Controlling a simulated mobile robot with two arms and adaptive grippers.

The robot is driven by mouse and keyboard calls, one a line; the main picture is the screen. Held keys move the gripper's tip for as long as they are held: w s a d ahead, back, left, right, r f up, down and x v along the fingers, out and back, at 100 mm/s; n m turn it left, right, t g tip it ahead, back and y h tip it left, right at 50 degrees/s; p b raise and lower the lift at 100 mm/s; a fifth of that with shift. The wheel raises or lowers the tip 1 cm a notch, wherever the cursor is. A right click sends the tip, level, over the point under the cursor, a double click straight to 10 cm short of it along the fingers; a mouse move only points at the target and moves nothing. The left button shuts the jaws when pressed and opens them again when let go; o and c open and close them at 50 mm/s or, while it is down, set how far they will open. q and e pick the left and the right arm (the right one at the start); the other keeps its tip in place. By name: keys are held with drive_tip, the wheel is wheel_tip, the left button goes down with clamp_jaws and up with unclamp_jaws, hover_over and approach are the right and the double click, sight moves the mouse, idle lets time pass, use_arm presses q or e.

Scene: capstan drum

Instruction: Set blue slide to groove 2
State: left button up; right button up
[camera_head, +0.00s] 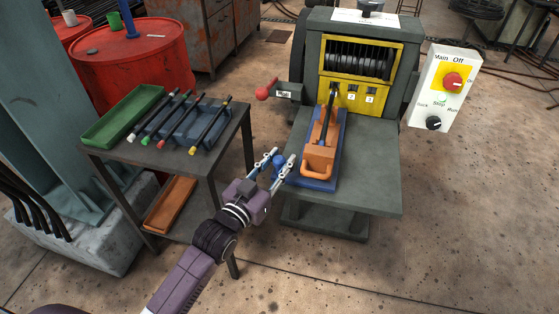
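The blue slide (334,172) is a flat plate on the grey machine table, with an orange block and handle (320,157) on top. A black bar (327,115) runs from the block up to the yellow frame, near its left end. Number tags 2 (351,97) and 3 (370,99) show on the frame's lower edge; the bar's end is left of tag 2. A blue knob (278,160) is at the slide's left side. My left gripper (283,156) has its fingers apart on either side of this knob; contact is unclear. My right gripper is out of view.
A red-knobbed lever (265,94) sticks out left of the machine. A control box (444,86) with red and black knobs is on the right. The side table (178,153) at left holds a green tray (124,116), a blue holder and several rods.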

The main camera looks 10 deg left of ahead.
sight(303, 166)
use_arm(q)
clamp_jaws()
drive_tip(key=shift+d, duration=0.1)
drive_tip(key=d+p, duration=0.2)
drive_tip(key=d, duration=0.4)
drive_tip(key=shift+s+d, duration=0.1)
drive_tip(key=shift+o, duration=2.4)
unclamp_jaws()
drive_tip(key=shift+a, duration=0.2)
